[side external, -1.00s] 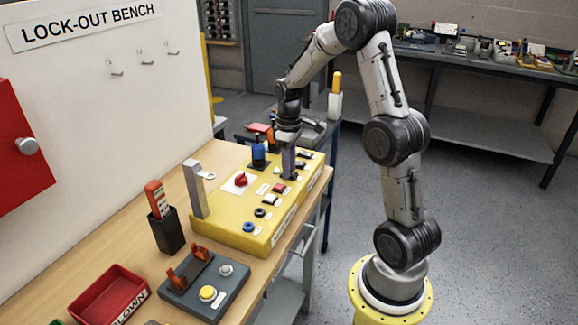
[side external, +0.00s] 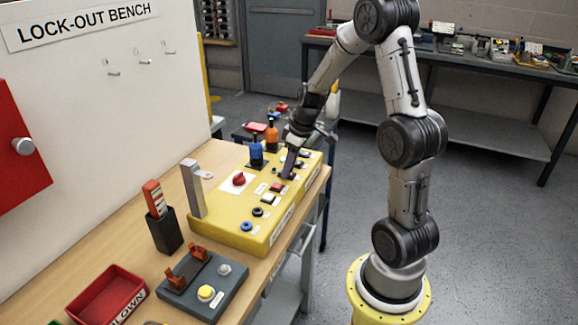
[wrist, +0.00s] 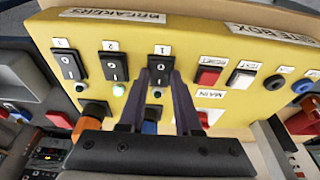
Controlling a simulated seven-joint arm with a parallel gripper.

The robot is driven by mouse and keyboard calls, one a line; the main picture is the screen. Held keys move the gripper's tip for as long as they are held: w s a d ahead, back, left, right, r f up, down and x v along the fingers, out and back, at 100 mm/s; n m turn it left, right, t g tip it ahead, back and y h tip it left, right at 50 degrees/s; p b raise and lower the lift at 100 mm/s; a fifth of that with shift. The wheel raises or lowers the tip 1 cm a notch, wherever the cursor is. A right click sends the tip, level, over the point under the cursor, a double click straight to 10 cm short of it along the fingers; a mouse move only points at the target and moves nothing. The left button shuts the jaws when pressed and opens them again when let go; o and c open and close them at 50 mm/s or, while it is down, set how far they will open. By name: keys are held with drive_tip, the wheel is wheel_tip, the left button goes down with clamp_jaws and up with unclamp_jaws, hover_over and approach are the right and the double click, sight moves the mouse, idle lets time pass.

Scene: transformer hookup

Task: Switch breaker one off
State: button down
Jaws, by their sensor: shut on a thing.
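The yellow control box (side external: 225,232) lies on the bench; its sloped face also shows in the wrist view (wrist: 215,57). Breaker one (wrist: 160,68) is a black rocker under the label "1", at the right end of the breaker row. My gripper (wrist: 162,75) has one purple-grey finger on each side of this rocker and is shut on it. In the side view my gripper (side external: 289,171) leans down onto the box and hides breaker one. Breakers two (wrist: 113,64) and three (wrist: 68,66) stand to its left. A lamp below breaker two (wrist: 118,90) looks bright.
A red and a white push button (wrist: 242,77) sit right of breaker one. Blue and orange handles (side external: 256,150) stand up behind the gripper. A red knob (side external: 239,179) and a grey upright post (side external: 193,188) are nearer the camera.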

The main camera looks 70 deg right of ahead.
drive_tip(key=c, duration=0.6)
unclamp_jaws()
drive_tip(key=shift+r, duration=0.1)
drive_tip(key=v, duration=1.3)
drive_tip(key=shift+r, duration=0.35)
drive_tip(key=shift+s, duration=0.1)
